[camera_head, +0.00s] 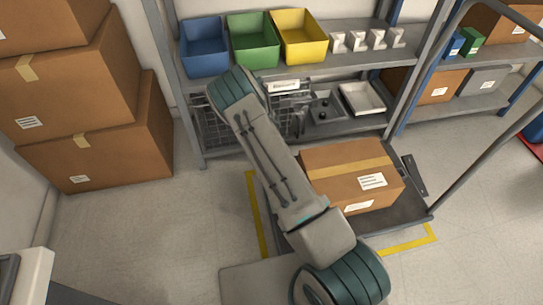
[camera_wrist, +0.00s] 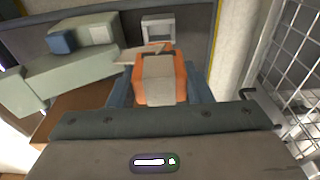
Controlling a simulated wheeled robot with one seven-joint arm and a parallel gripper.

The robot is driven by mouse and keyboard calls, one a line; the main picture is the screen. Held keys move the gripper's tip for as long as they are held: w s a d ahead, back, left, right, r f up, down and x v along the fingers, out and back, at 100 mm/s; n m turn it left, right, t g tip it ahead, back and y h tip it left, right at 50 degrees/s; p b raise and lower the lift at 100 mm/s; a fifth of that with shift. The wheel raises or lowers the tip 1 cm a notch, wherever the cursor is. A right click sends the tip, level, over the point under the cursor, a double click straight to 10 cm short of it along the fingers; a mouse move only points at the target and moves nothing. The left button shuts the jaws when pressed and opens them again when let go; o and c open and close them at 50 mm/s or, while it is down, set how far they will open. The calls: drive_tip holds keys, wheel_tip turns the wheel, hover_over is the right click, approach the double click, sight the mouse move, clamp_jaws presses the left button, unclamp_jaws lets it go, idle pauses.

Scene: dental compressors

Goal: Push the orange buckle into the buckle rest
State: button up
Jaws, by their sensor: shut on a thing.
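The orange buckle (camera_wrist: 179,72), with a pale grey middle, shows at the centre of the wrist view. My gripper (camera_wrist: 160,84) is shut on it, with one blue-grey finger along each side. A pale square bracket with a dark opening (camera_wrist: 158,27) stands just beyond the buckle and looks like the buckle rest. The buckle appears in front of this bracket; I cannot tell whether they touch. A thin beige piece (camera_wrist: 138,53) lies across the buckle's far left. In the head view the buckle cannot be made out.
A grey-green body (camera_wrist: 70,75) with blue and white blocks lies left in the wrist view; wire mesh (camera_wrist: 300,65) stands right. In the head view, the shelf (camera_head: 350,132) holds a white tray (camera_head: 361,98), and a carton (camera_head: 350,172) sits on a cart in front.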

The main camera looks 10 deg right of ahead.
drive_tip(key=shift+f+b, duration=2.3)
drive_tip(key=shift+f, duration=1.4)
drive_tip(key=o, duration=1.1)
drive_tip(key=r+p, duration=0.1)
drive_tip(key=r, duration=0.3)
drive_tip(key=a+r+p, duration=0.1)
drive_tip(key=r+p, duration=0.1)
drive_tip(key=r, duration=0.3)
drive_tip(key=r+p, duration=0.2)
drive_tip(key=r, duration=0.2)
drive_tip(key=shift+a+r, duration=0.3)
drive_tip(key=shift+r, duration=0.05)
